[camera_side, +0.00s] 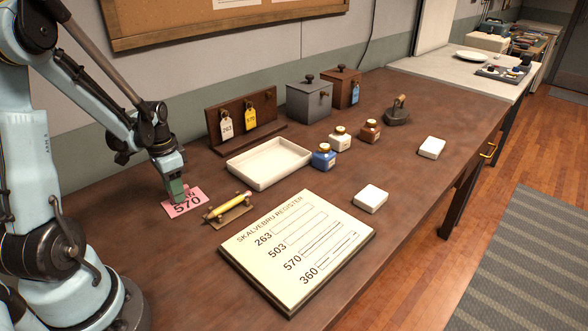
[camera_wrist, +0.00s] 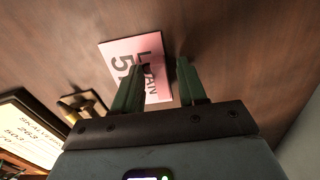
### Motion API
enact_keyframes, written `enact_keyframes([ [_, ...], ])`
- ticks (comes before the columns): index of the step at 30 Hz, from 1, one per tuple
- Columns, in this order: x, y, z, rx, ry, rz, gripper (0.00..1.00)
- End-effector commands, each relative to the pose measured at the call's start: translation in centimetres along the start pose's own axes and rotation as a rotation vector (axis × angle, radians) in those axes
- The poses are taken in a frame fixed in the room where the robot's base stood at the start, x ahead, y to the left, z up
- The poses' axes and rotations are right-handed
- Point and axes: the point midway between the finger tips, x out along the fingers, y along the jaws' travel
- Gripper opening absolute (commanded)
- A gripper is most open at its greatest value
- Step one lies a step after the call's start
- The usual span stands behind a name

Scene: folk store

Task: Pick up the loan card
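The loan card is a flat pink card (camera_side: 186,208) with dark lettering and "570", lying on the table at the left in the side view. It also shows in the wrist view, as a pink and white card (camera_wrist: 118,52) with "LOAN" on it. My gripper (camera_side: 176,192) is low over the card's far part and points down. In the wrist view my gripper (camera_wrist: 161,65) has its two green fingers apart with nothing gripped. The left finger covers part of the card, and the right finger is just past its right edge. Whether the fingertips touch the table cannot be told.
A yellow pen on a stand (camera_side: 229,207) lies just right of the card. The register board (camera_side: 300,246) is in front, and a white tray (camera_side: 268,163) is farther back. A wooden rack with tags (camera_side: 243,121), boxes and ink bottles stand behind. Table left of the card is clear.

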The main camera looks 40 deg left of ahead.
Motion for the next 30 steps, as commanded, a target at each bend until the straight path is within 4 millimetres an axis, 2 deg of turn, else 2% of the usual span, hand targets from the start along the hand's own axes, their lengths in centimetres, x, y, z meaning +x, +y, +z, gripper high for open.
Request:
enact_keyframes([
  [1,0.0,0.0,0.0,0.000,0.000,0.000,0.33],
  [6,0.0,0.0,0.0,0.000,0.000,0.000,0.07],
  [8,0.0,0.0,0.0,0.000,0.000,0.000,0.00],
  [22,-0.5,0.0,0.0,0.000,0.000,0.000,0.00],
  [26,-1.6,0.0,0.0,0.000,-0.001,0.000,0.00],
  [30,-3.7,0.0,0.0,-0.001,-0.002,0.000,0.00],
])
